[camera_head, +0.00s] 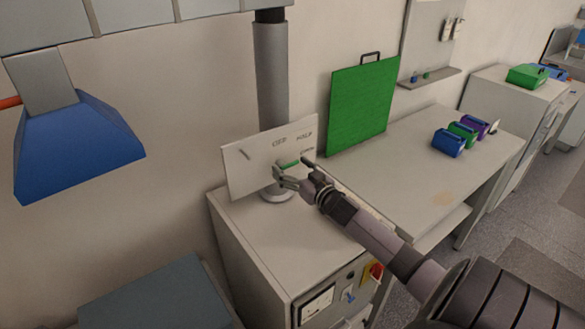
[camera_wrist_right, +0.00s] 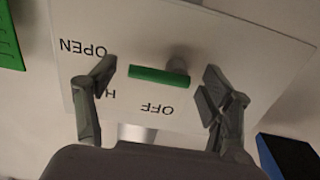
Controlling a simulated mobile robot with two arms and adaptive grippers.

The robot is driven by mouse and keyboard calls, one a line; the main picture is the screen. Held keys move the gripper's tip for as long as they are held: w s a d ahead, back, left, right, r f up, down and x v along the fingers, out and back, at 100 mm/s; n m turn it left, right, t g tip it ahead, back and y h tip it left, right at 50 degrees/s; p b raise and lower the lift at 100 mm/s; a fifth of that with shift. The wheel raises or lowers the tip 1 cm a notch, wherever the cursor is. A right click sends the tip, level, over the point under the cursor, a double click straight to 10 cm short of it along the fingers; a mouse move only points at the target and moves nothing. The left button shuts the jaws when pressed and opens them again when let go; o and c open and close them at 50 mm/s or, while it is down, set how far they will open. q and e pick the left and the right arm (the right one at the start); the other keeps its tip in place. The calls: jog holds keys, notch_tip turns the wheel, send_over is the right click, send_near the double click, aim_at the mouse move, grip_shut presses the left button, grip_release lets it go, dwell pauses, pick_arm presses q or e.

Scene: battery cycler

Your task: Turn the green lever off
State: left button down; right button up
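The green lever (camera_head: 288,164) sits on a white panel (camera_head: 240,177) mounted at the grey pole. The panel carries the words OFF, HALF and OPEN. In the right wrist view the green lever (camera_wrist_right: 159,75) lies nearly crosswise between the fingers, its pivot end at the right. The wrist picture shows the lettering upside down. My right gripper (camera_head: 292,176) is at the panel, close to the lever. In the wrist view my right gripper (camera_wrist_right: 155,85) is open, with a finger on each side of the lever and gaps to it. My left gripper is out of view.
A white cabinet (camera_head: 262,232) with switches and a red-yellow knob (camera_head: 373,272) stands below the panel. A blue hood (camera_head: 78,148) hangs at the left. A green board (camera_head: 362,105) leans on the wall behind a table (camera_head: 415,180) holding small coloured boxes (camera_head: 448,142).

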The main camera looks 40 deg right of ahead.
jog(key=c, duration=0.9)
jog(key=shift+o, duration=0.2)
jog(key=shift+r+n, duration=0.1)
jog(key=shift+n, duration=0.2)
jog(key=shift+r+n, duration=0.15)
jog(key=shift+n, duration=0.85)
jog(key=n, duration=0.3)
jog(key=shift+a+r+n, duration=0.15)
jog(key=shift+r+n, duration=0.1)
jog(key=shift+n, duration=0.15)
jog(key=n, duration=0.6)
jog(key=shift+a+r+b, duration=0.3)
jog(key=shift+a+b, duration=0.1)
jog(key=n, duration=0.5)
jog(key=shift+w+a+r+b, duration=0.1)
jog(key=shift+a+b, duration=0.3)
jog(key=shift+n, duration=0.4)
